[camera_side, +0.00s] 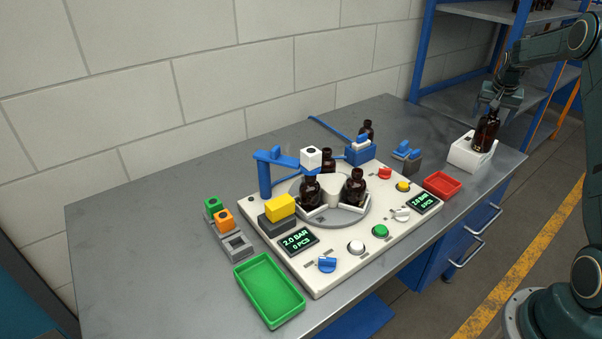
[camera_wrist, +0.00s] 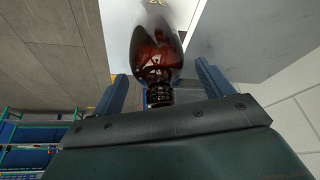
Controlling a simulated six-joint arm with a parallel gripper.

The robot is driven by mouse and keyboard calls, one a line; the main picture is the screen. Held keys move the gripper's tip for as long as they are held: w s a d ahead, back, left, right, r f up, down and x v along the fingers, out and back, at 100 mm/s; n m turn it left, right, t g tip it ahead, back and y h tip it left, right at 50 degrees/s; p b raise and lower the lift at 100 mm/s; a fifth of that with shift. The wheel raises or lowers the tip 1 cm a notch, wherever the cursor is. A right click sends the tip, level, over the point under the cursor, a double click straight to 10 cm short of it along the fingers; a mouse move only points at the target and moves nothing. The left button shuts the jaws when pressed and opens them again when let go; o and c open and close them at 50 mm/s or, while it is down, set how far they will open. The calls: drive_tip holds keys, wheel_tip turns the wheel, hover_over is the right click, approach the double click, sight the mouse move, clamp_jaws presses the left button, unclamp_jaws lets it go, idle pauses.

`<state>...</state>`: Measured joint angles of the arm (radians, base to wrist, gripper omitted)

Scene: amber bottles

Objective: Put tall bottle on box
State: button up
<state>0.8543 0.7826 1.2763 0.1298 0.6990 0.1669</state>
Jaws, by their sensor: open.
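A tall amber bottle (camera_side: 486,133) stands upright on the white box (camera_side: 463,153) at the right end of the table. In the wrist view the bottle (camera_wrist: 157,55) shows its dark shoulder and ribbed neck between my two fingers. My gripper (camera_side: 494,106) is at the top of this bottle in the side view. In the wrist view my gripper (camera_wrist: 160,88) is open, with a blue finger on each side of the neck and gaps between. The white box (camera_wrist: 120,20) shows partly behind the bottle in the wrist view.
Several amber bottles, one of them here (camera_side: 354,187), stand on and behind the round turntable (camera_side: 345,215) of the white machine panel (camera_side: 325,275). A red tray (camera_side: 442,184) lies left of the white box. A green tray (camera_side: 269,291) lies at the front. A blue shelf (camera_side: 424,45) stands behind.

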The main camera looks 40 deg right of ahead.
drive_tip(key=v, duration=1.1)
drive_tip(key=shift+r, duration=0.3)
drive_tip(key=shift+a, duration=0.25)
drive_tip(key=s+a+r+n+t+y, duration=0.1)
drive_tip(key=a+r+n, duration=0.3)
drive_tip(key=a, duration=1)
drive_tip(key=s+a+r+n+t, duration=0.15)
drive_tip(key=a+r, duration=0.45)
drive_tip(key=a, duration=0.8)
drive_tip(key=s+a+f+n+y, duration=0.1)
drive_tip(key=s+a+f+n, duration=0.1)
drive_tip(key=s+a, duration=0.7)
drive_tip(key=s+a+f+n+t+y, duration=0.1)
drive_tip(key=s+a+f+n+y, duration=0.1)
drive_tip(key=s+a+n, duration=0.3)
drive_tip(key=s+a+f, duration=0.1)
drive_tip(key=s+a, duration=0.3)
drive_tip(key=shift+f, duration=0.35)
